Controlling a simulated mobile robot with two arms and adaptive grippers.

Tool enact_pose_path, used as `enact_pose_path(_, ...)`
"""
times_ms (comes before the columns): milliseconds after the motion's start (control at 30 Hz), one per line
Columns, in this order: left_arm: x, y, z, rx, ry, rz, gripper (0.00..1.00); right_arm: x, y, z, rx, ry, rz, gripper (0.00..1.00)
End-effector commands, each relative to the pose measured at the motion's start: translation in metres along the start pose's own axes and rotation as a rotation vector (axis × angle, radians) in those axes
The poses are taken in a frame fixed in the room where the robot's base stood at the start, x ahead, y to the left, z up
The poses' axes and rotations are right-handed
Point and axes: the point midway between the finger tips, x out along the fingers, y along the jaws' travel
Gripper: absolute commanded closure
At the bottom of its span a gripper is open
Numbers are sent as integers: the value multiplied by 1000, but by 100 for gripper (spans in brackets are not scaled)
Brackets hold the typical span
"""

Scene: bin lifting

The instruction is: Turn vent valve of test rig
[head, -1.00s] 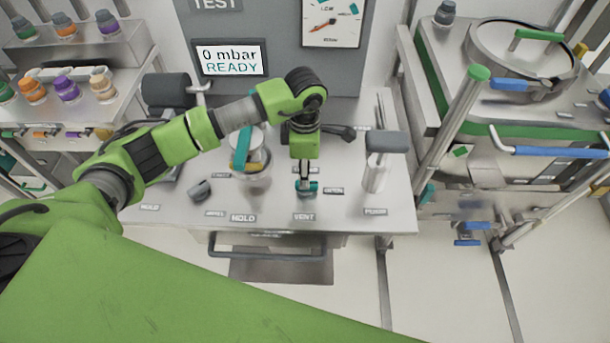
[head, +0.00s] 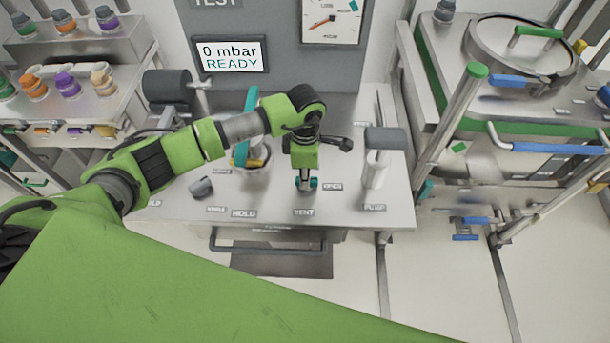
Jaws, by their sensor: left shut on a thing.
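The teal vent valve (head: 313,184) sits on the grey test rig top, just behind the VENT label (head: 304,212). My left gripper (head: 305,184) points down over it and is shut on its handle. The fingers hide part of the handle, so its exact angle is hard to tell. An OPEN label (head: 333,187) is to the right of the valve. The rig's screen (head: 232,58) reads 0 mbar READY, and a pressure dial (head: 332,22) is at the top. My right gripper is not in view.
A grey-handled pump lever (head: 385,139) stands right of the valve. A vessel with a teal bar (head: 247,125) stands to the left, partly behind my arm. A shelf with colored bottles (head: 68,83) is at far left. A lidded tank (head: 520,45) is at right.

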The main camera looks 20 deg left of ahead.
Motion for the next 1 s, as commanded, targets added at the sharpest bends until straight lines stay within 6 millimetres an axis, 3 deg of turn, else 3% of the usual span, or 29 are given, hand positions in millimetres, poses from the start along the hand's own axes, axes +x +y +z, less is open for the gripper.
enact_pose_path(367,2,0,-1,-129,1,1,100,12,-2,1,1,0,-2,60)
enact_pose_path(1000,2,1,-1,-715,0,2,100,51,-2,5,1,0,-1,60)
